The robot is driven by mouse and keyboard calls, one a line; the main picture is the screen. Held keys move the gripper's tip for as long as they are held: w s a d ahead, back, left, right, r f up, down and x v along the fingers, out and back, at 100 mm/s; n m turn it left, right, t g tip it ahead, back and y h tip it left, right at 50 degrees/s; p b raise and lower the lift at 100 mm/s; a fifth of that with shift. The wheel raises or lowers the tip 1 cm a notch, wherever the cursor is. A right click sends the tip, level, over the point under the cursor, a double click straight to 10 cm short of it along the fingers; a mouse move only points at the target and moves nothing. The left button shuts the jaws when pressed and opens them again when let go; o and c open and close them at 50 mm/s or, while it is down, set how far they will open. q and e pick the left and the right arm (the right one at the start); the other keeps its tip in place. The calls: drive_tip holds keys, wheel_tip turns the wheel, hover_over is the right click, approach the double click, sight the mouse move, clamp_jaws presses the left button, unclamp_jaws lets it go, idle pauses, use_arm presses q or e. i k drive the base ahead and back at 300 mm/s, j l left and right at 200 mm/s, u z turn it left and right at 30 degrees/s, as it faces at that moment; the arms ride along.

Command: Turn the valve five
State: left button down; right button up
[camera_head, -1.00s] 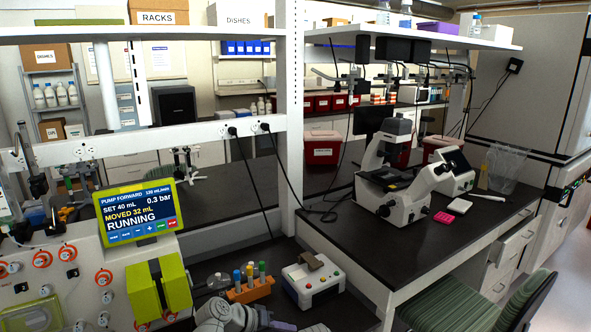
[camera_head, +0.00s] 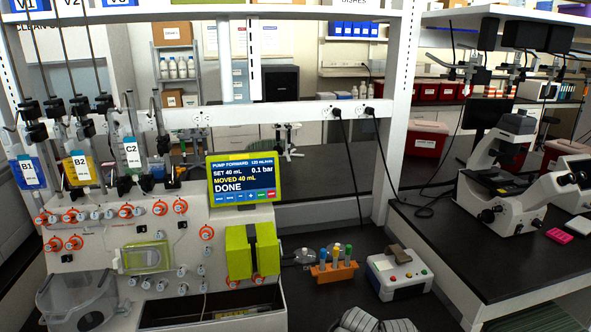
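The cell processor (camera_head: 100,240) stands at the left with a pale front panel. Several round valves with orange rings sit on it. They include an upper row, with one valve (camera_head: 180,206) near its right end, a lower-left pair with one valve (camera_head: 74,242), and one valve (camera_head: 206,232) at the right. Their numbers are too small to read, so I cannot tell which is valve five. The pump screen (camera_head: 244,178) reads "PUMP FORWARD", "SET 40 mL", "MOVED 40 mL", "0.1 bar" and "DONE".
Bags B1 (camera_head: 30,172), B2 (camera_head: 80,166) and C2 (camera_head: 131,152) hang above the panel. A green pump block (camera_head: 252,250) sits at its right. An orange tube rack (camera_head: 333,272) and a small white device (camera_head: 400,275) stand on the dark bench to the right.

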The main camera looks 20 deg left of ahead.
sight(95, 215)
drive_tip(key=u, duration=1.9)
drive_tip(key=i+j, duration=0.2)
drive_tip(key=i, duration=0.15)
drive_tip(key=i+j+z, duration=0.1)
drive_tip(key=i, duration=0.3)
